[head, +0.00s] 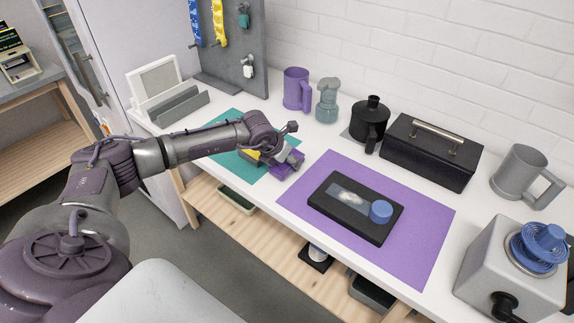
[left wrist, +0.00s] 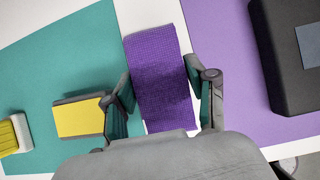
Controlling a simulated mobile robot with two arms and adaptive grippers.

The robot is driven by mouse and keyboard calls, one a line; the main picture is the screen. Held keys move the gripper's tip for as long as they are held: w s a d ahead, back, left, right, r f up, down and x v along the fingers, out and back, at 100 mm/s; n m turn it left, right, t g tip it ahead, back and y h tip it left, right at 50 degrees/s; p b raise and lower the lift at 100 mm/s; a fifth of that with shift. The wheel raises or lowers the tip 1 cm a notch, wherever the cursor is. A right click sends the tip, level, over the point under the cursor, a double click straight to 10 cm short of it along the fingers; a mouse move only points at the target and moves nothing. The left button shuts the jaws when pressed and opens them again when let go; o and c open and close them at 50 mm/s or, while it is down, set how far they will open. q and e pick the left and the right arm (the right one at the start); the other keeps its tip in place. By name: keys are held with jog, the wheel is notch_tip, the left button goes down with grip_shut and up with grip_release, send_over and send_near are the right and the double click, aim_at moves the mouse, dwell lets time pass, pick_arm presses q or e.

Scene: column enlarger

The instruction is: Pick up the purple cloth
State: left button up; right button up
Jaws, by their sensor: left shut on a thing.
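The purple cloth (left wrist: 160,65) is a folded, textured rectangle between the two fingers of my left gripper (left wrist: 162,90) in the left wrist view. The gripper is shut on it, with one finger at each long side. In the head view the cloth (head: 280,169) is partly hidden under my left gripper (head: 288,160), over the white strip between the teal mat and the purple mat. I cannot tell whether it is clear of the table. My right gripper is not in view.
The teal mat (head: 229,165) holds a yellow-topped block (left wrist: 80,118) and a yellow-and-white item (left wrist: 13,135). A black tray (head: 330,207) with a blue lid (head: 381,211) lies on the purple mat (head: 425,225). A purple mug (head: 296,90) and a black box (head: 430,153) stand behind.

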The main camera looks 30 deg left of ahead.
pick_arm(q)
jog(key=shift+w+r+b, duration=0.1)
jog(key=shift+r+b, duration=0.25)
jog(key=shift+r, duration=0.45)
jog(key=s+d+r+b, duration=0.1)
jog(key=d+r+b, duration=0.2)
jog(key=d+r, duration=0.4)
jog(key=d, duration=0.4)
jog(key=shift+s+d+r+b, duration=0.15)
jog(key=shift+d+r+b, duration=0.15)
jog(key=shift+d+b, duration=0.1)
jog(key=shift+a, duration=0.1)
jog(key=o, duration=0.5)
jog(key=shift+c, duration=0.2)
jog(key=c, duration=0.8)
jog(key=o, duration=0.7)
jog(key=c, duration=0.7)
